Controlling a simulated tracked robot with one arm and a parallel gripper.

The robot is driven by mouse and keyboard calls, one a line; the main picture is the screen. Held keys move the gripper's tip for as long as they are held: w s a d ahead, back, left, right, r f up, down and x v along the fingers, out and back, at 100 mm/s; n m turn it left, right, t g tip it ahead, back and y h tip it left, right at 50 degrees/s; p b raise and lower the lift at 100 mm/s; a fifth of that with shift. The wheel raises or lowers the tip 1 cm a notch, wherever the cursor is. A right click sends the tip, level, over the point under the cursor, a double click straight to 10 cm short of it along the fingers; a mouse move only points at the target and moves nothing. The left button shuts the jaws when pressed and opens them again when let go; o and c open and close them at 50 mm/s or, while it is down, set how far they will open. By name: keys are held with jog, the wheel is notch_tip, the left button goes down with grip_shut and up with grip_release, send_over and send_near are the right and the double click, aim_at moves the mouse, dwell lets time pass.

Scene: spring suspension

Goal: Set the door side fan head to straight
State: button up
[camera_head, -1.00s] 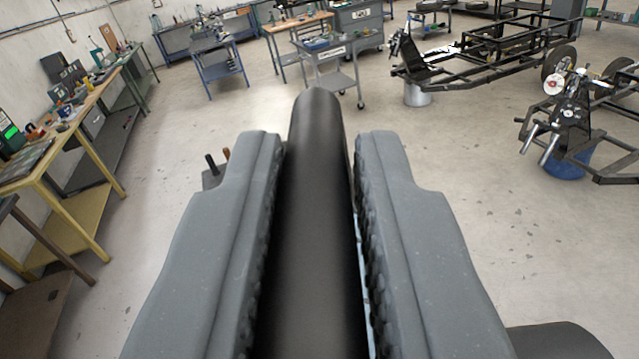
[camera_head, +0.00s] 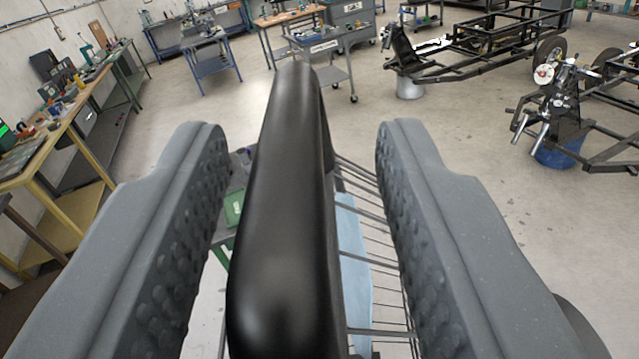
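The fan head fills the middle of the view, very close. Its smooth black rounded housing (camera_head: 283,225) stands between the two grey fingers of my gripper (camera_head: 302,126). Thin dark guard wires (camera_head: 375,260) run off its right side, with a pale blue surface behind them. My gripper is open, with a clear gap on the left of the housing. On the right, the wires fill the space between the housing and the finger. The fan's base and stand are not visible, so I cannot tell the angle of the head.
A yellow-legged workbench (camera_head: 70,190) lines the left wall. Black vehicle frames (camera_head: 480,55) stand at the right. The concrete floor between is open.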

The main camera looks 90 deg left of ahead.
jog(key=d, duration=0.3)
jog(key=d+p, duration=0.1)
jog(key=d, duration=0.6)
jog(key=shift+s, duration=0.4)
jog(key=shift+s+d+f+p, duration=0.1)
jog(key=shift+d+p, duration=0.7)
jog(key=shift+d, duration=0.35)
jog(key=s+a+r+m+t+h+b, duration=0.4)
jog(key=m+t+h, duration=0.3)
jog(key=m+t, duration=0.15)
jog(key=s+d+f+m+t+h+b, duration=0.1)
jog(key=d+f+m+t+h+b, duration=0.2)
jog(key=h, duration=0.8)
jog(key=d+f+m+t, duration=0.2)
jog(key=d+f+m, duration=0.1)
jog(key=d, duration=0.1)
jog(key=shift+s+d+f, duration=0.25)
jog(key=shift+d+f, duration=0.1)
